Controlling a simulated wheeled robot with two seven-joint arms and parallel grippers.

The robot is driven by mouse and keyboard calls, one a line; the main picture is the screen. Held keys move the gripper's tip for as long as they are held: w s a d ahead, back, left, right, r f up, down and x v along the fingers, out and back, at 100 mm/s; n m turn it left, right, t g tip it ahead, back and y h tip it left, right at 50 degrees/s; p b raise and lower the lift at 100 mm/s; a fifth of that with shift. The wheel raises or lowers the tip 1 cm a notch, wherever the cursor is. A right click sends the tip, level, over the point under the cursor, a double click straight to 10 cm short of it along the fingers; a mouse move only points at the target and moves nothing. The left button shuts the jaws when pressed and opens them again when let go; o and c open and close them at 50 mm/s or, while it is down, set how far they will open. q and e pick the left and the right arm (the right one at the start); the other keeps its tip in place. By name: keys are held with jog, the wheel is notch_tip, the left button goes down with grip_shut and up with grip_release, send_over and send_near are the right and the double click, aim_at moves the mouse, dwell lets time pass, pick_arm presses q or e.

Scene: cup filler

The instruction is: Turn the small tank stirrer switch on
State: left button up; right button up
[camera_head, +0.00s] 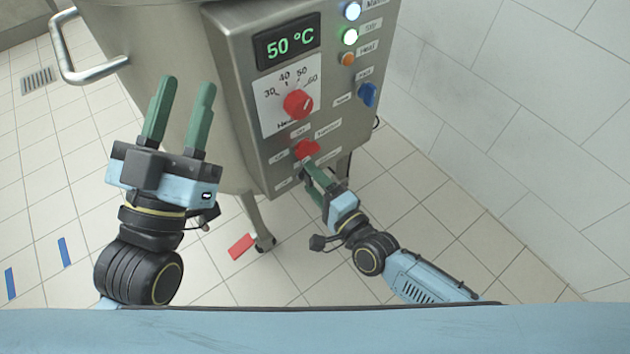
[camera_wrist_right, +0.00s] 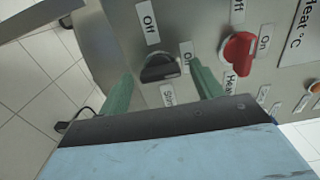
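The small tank's stirrer switch is a black knob (camera_wrist_right: 160,68) on the steel panel, with Off, On and a partly hidden "Sti…" label around it. In the head view it is hidden behind my right gripper. My right gripper (camera_head: 309,170) is at the lower part of the panel. In the right wrist view its green fingers stand apart, one on each side of the black knob; I cannot tell whether they touch it. The knob's exact pointing direction is unclear. My left gripper (camera_head: 188,85) is open and empty, in front of the tank.
A red heat knob (camera_wrist_right: 238,50) sits close beside one right finger. It also shows in the head view (camera_head: 306,149). Higher up are a red temperature dial (camera_head: 298,103), a display reading 50 °C (camera_head: 286,45), a blue knob (camera_head: 367,95) and indicator lights, one green (camera_head: 350,37).

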jog(key=shift+s+d, duration=0.15)
jog(key=shift+s, duration=0.05)
jog(key=shift+s+d, duration=0.25)
jog(key=shift+s, duration=0.05)
pick_arm(q)
notch_tip(320, 180, down, 13)
jog(key=a+g+y+p, duration=0.2)
jog(key=g+y+p, duration=0.1)
jog(key=g, duration=0.6)
jog(key=shift+w+r+p, duration=0.15)
jog(key=shift+w+p, duration=0.2)
jog(key=shift+w, duration=0.05)
pick_arm(e)
jog(key=v, duration=1.2)
